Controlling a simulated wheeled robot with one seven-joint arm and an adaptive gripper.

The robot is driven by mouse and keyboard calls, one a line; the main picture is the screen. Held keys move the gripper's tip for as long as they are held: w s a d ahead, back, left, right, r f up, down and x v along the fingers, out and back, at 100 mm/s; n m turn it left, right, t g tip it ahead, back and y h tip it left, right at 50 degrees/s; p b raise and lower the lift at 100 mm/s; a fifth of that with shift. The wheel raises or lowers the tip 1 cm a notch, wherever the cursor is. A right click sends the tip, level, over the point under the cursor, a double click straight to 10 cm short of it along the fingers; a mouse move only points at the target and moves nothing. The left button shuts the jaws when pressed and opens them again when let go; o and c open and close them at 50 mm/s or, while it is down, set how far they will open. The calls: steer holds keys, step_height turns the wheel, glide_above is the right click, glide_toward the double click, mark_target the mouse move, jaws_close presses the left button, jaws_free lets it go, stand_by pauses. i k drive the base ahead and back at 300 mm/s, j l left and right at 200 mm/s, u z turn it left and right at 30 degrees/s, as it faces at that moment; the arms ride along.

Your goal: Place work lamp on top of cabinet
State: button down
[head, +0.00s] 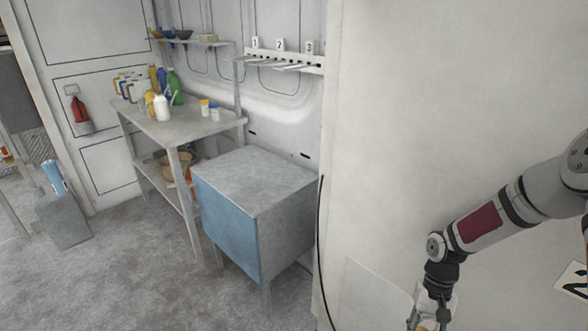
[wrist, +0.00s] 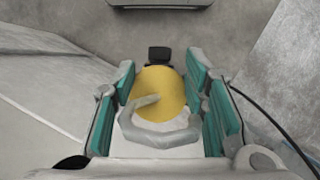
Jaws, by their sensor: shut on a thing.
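The work lamp (wrist: 160,88) shows in the wrist view as a yellow round body with a pale grey curved handle and a small dark piece at its far end. It sits between the teal-padded fingers of my gripper (wrist: 165,105), which is shut on it. In the head view my gripper (head: 430,318) is at the bottom right edge, with only a bit of yellow and white showing; the rest is cut off. The cabinet (head: 258,180) has a bare grey top and a blue front. It stands left of my gripper, apart from it.
A workbench (head: 175,125) with bottles and jugs stands behind the cabinet to the left. A numbered rack (head: 283,60) hangs on the wall above. A pale wall (head: 440,120) lies behind my arm, with a black cable (head: 320,240) along its edge. Grey floor (head: 130,270) is clear at front left.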

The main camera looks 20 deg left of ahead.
mark_target(244, 180)
steer(key=i+j+z, duration=0.1)
steer(key=j, duration=0.5)
steer(key=i+j+z, duration=0.1)
steer(key=j, duration=0.5)
steer(key=i+j+z, duration=0.1)
steer(key=j, duration=0.5)
steer(key=i+j, duration=0.1)
steer(key=j, duration=1.6)
steer(key=i, duration=0.05)
